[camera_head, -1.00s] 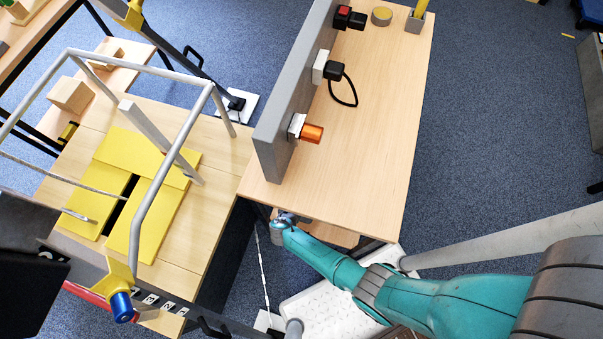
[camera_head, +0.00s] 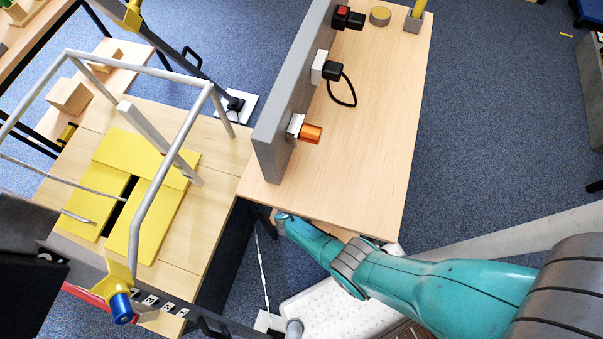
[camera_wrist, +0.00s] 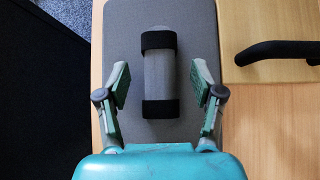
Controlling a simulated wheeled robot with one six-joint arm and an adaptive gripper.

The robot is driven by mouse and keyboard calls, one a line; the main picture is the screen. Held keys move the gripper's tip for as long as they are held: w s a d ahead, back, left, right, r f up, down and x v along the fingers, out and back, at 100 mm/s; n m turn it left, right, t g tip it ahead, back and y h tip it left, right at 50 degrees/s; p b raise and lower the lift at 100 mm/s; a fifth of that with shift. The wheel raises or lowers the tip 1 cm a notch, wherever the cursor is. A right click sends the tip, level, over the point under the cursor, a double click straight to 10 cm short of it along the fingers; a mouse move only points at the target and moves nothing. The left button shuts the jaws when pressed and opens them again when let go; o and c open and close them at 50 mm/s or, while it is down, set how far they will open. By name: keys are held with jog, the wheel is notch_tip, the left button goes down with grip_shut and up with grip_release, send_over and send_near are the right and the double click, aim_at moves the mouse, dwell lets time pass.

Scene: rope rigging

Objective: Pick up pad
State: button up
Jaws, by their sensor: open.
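The pad (camera_wrist: 197,33) shows in the wrist view as a flat grey board with rounded corners. A grey bar-shaped handle (camera_wrist: 158,86) with a black band at each end lies along its middle. My gripper (camera_wrist: 159,82) is open, with one finger on each side of the handle and gaps between the fingers and the handle. Whether the fingers touch the pad's surface, I cannot tell. In the head view the pad and my gripper's fingers are hidden under the edge of the wooden table, where my teal arm reaches in.
The wooden table (camera_head: 375,150) with a grey upright panel (camera_head: 290,100) stands over my arm's end. In the wrist view a black handle (camera_wrist: 278,50) lies on wood at the right. A metal frame (camera_head: 140,62) and yellow boards (camera_head: 155,220) are at the left.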

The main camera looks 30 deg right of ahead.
grip_shut()
jog(key=shift+r, duration=0.15)
jog(key=shift+r, duration=4.85)
